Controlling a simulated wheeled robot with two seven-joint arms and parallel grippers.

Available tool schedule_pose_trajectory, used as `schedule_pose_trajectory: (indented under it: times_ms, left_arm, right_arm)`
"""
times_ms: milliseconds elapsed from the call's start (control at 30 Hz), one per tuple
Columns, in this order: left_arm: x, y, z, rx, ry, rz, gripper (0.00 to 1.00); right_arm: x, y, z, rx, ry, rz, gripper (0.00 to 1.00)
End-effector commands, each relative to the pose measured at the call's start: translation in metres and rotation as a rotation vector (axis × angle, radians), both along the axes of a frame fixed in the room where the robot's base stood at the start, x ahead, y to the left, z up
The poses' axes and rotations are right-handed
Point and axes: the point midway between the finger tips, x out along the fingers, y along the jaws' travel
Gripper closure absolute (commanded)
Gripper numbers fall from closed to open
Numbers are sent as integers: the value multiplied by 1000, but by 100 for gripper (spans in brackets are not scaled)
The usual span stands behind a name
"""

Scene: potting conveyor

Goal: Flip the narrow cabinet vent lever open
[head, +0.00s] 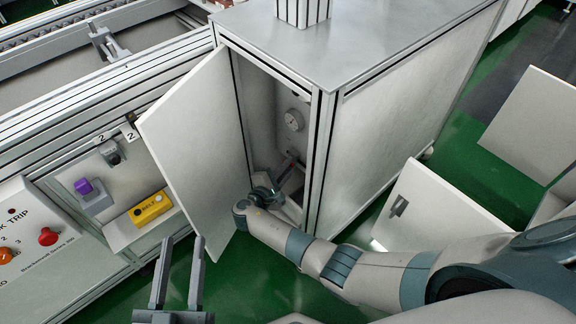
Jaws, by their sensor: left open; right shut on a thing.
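The narrow cabinet (333,140) stands in the middle with a grey top, and its white door (200,150) is swung open to the left. My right arm reaches in from the lower right, and my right gripper (285,178) is inside the opening, low down. It is shut on what looks like the vent lever, a small dark reddish piece; the gripper and the shade hide most of it, so its angle is unclear. My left gripper (181,242) is open and empty, in front of the open door.
Left of the door, a panel holds a purple knob (84,187), a dark switch (111,153) and a yellow box (152,209). A trip panel (30,245) with red and orange buttons is at far left. Another open white door (430,205) stands right. The floor is green.

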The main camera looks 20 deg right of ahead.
Motion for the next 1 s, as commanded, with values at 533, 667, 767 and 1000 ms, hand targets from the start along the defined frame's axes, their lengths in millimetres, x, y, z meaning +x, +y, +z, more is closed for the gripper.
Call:
schedule_pose_trajectory:
  times_ms: [533, 667, 767, 1000]
  left_arm:
    - [4, 2, -18, 32, 96, -2, 60]
    - [4, 2, -18, 32, 95, -2, 60]
    - [4, 2, -18, 32, 95, -2, 60]
    - [4, 2, -18, 31, 94, -2, 60]
  right_arm:
    - [0, 1, 0, -10, 35, 1, 100]
    - [0, 1, 0, -10, 35, 1, 100]
    - [1, 1, 0, -10, 35, 1, 70]
    - [1, 1, 1, -11, 33, 0, 70]
